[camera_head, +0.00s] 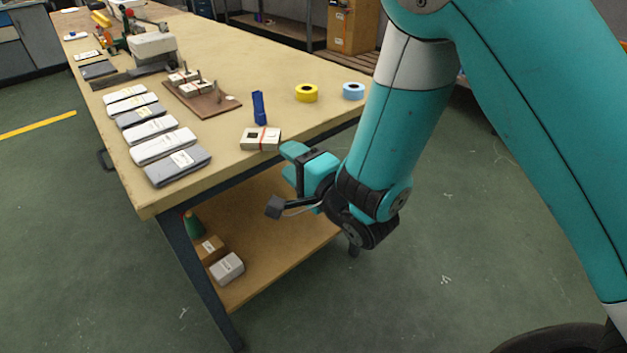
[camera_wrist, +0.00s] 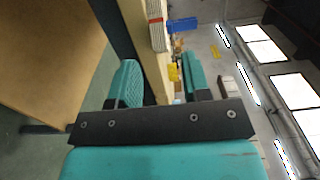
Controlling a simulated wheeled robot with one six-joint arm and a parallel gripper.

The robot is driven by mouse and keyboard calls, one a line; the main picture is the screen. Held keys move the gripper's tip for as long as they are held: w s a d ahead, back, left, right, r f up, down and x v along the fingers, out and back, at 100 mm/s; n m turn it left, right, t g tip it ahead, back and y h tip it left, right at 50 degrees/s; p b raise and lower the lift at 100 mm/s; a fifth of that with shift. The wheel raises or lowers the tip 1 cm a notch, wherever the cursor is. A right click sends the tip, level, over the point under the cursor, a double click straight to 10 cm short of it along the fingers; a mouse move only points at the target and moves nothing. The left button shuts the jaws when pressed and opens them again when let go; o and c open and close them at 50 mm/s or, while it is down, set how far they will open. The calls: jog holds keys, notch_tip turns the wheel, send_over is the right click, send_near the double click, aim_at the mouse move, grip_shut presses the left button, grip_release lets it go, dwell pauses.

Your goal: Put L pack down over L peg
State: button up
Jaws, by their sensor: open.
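A pale grey pack (camera_head: 260,139) with a red band and a small dark mark lies near the table's front edge; its side shows at the top of the wrist view (camera_wrist: 156,25). I cannot read an L on it. A brown board (camera_head: 203,103) with upright pegs stands farther back and left. Small pale packs (camera_head: 183,78) sit around pegs at its back part; a peg (camera_head: 216,90) stands toward its front end. Which peg is L cannot be read. My gripper (camera_head: 287,163) is open and empty, at the table's front edge beside the pack, not touching it.
A blue upright holder (camera_head: 259,107) stands just behind the pack. A yellow tape roll (camera_head: 306,93) and a light blue roll (camera_head: 353,91) lie to the right. Several flat grey and white packets (camera_head: 163,146) line the left side. The table's lower shelf (camera_head: 270,250) holds boxes.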

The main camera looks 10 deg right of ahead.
jog(key=s+d+r+n+g+h, duration=0.2)
jog(key=s+d+r+n+g, duration=0.2)
jog(key=s+n+g, duration=0.1)
jog(key=s+d+r+n+g+h+p, duration=0.1)
jog(key=s+d+r+n+g, duration=0.3)
jog(key=s, duration=0.6)
jog(key=n+g+h, duration=0.1)
jog(key=n+g, duration=0.1)
jog(key=n, duration=0.1)
jog(key=shift+d+r, duration=0.15)
jog(key=shift+d, duration=0.1)
jog(key=s+d+r+n+g, duration=0.1)
jog(key=s+n, duration=0.1)
jog(key=s, duration=0.1)
jog(key=s+d+r+n+g+h, duration=0.1)
jog(key=s+n, duration=0.1)
jog(key=s+d+r+n+g, duration=0.1)
jog(key=s+n, duration=0.1)
jog(key=s, duration=0.1)
jog(key=shift+s+d+r+g+h, duration=0.25)
jog(key=shift+s+d+g+h, duration=0.05)
jog(key=shift+s+g, duration=0.1)
jog(key=shift+c, duration=1.1)
jog(key=shift+s+d, duration=0.15)
jog(key=shift+s, duration=0.1)
grip_shut()
